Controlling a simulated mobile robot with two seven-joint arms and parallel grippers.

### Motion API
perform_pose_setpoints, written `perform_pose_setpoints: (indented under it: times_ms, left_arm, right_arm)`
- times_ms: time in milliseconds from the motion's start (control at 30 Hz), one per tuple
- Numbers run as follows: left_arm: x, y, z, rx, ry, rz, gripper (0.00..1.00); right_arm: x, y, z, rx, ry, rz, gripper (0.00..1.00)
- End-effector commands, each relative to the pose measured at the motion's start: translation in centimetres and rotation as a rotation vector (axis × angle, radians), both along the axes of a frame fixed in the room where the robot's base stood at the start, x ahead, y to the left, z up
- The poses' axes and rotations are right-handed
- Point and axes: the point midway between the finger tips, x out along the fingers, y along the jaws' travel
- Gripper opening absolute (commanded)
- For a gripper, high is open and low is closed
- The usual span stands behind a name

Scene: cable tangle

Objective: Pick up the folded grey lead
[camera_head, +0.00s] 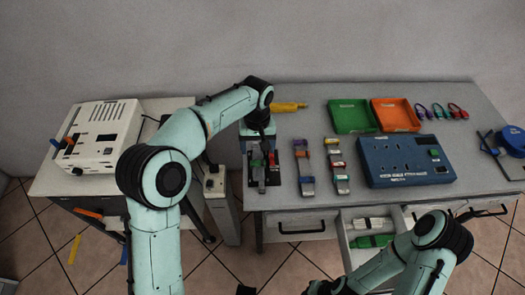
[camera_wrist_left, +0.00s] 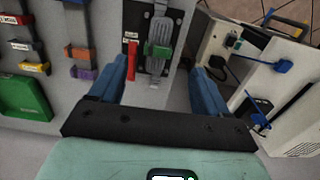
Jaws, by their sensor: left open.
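A folded grey lead (camera_head: 257,172) with a green band lies on a black plate at the left end of the grey table. It also shows in the left wrist view (camera_wrist_left: 161,32), between and beyond my fingers. A red piece (camera_wrist_left: 132,58) lies beside it on the plate. My left gripper (camera_head: 260,150) is over the plate in the head view and hides part of it. Its two blue fingers (camera_wrist_left: 160,82) are apart with nothing held between them.
A white box device (camera_head: 97,113) stands left. A drawer (camera_head: 350,257) is open.

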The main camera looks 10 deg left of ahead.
Motion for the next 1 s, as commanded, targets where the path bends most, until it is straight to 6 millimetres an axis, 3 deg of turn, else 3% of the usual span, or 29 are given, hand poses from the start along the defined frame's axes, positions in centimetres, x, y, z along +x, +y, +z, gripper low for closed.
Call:
perform_pose_setpoints:
  times_ms: [167,400,667,1000]
  left_arm:
    - [-0.1,0.0,-1.8,0.002,0.005,0.0,0.77]
    - [-0.2,0.0,-6.4,0.001,0.005,0.0,0.77]
    - [-0.2,0.0,-8.5,0.001,0.003,0.0,0.77]
    - [-0.5,-0.2,-13.0,0.0,0.002,-0.001,0.77]
  right_arm:
    - [-0.4,0.0,-0.4,0.001,0.005,0.0,0.23]
    - [-0.7,0.0,-1.0,0.0,0.01,-0.001,0.23]
    - [-0.8,0.0,-1.1,0.0,0.01,-0.001,0.23]
    - [-0.7,0.0,-1.0,0.0,0.009,0.0,0.23]
